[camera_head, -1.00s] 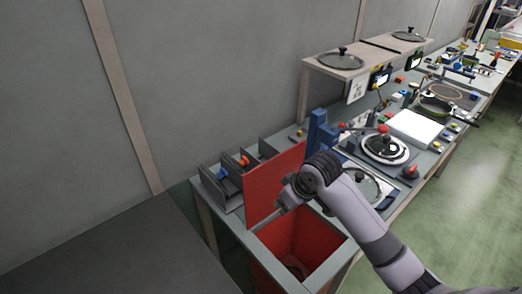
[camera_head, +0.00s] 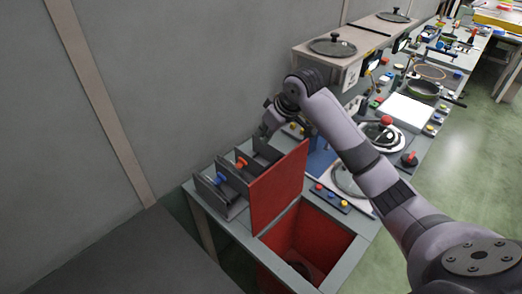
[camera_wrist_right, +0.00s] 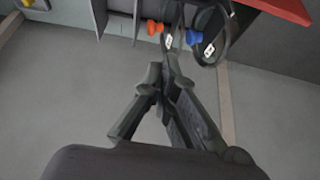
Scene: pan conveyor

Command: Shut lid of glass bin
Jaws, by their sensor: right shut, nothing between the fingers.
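The bin (camera_head: 318,236) is a red-walled opening in the table's near end, with something dark and round at its bottom. Its red lid (camera_head: 278,188) stands upright, open, along the bin's left edge. The lid's red edge also shows at the top right of the right wrist view (camera_wrist_right: 285,8). My right gripper (camera_head: 264,132) is shut and empty, above and behind the lid's far top corner, apparently not touching it. In the right wrist view its fingers (camera_wrist_right: 172,65) are together. My left gripper is not in view.
A grey rack (camera_head: 232,183) with blue and orange handled items stands just left of the lid. A raised shelf (camera_head: 345,45) stands beyond, near the grey wall.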

